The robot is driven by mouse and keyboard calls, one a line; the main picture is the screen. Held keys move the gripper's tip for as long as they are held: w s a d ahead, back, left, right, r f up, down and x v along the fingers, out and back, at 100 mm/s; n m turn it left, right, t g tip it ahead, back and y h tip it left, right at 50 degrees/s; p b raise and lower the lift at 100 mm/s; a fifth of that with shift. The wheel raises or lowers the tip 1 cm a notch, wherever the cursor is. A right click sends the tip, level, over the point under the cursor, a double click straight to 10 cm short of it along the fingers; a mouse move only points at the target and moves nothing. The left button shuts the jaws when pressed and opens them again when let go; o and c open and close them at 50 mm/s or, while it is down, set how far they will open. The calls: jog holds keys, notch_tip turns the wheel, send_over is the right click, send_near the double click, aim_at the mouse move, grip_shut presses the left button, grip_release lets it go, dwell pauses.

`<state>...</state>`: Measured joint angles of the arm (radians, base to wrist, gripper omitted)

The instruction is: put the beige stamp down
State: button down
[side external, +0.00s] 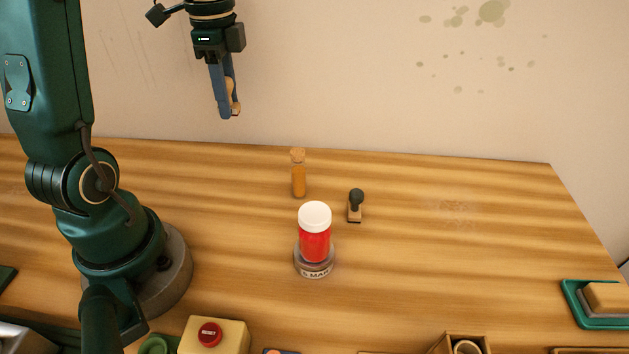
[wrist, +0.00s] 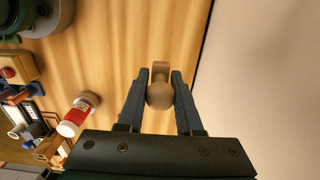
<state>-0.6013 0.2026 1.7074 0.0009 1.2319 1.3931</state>
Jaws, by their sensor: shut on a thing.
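My gripper (side external: 230,112) is high above the back left of the wooden table, near the wall. It is shut on the beige stamp (side external: 235,97), which is mostly hidden behind a finger in the side view. In the wrist view the beige stamp (wrist: 160,92) sits between the two blue fingers of my gripper (wrist: 158,88), with its round knob toward the camera. The stamp is well clear of the table (side external: 420,260).
A red jar with a white lid (side external: 315,240) stands on a labelled round base (side external: 314,268). Behind it are a corked orange vial (side external: 298,178) and a dark-handled stamp (side external: 356,205). A button box (side external: 215,338) and a green tray (side external: 575,300) are in front. The table's right middle is clear.

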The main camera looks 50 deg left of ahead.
jog(key=w+d+m, duration=0.4)
jog(key=w+d, duration=0.2)
jog(key=d, duration=0.5)
jog(key=m, duration=1)
send_over(368, 317)
notch_tip(368, 317, down, 9)
jog(key=shift+r, duration=0.1)
jog(key=shift+f, duration=2.15)
jog(key=shift+f+n, duration=0.1)
jog(key=shift+n, duration=0.2)
jog(key=c, duration=0.6)
grip_release()
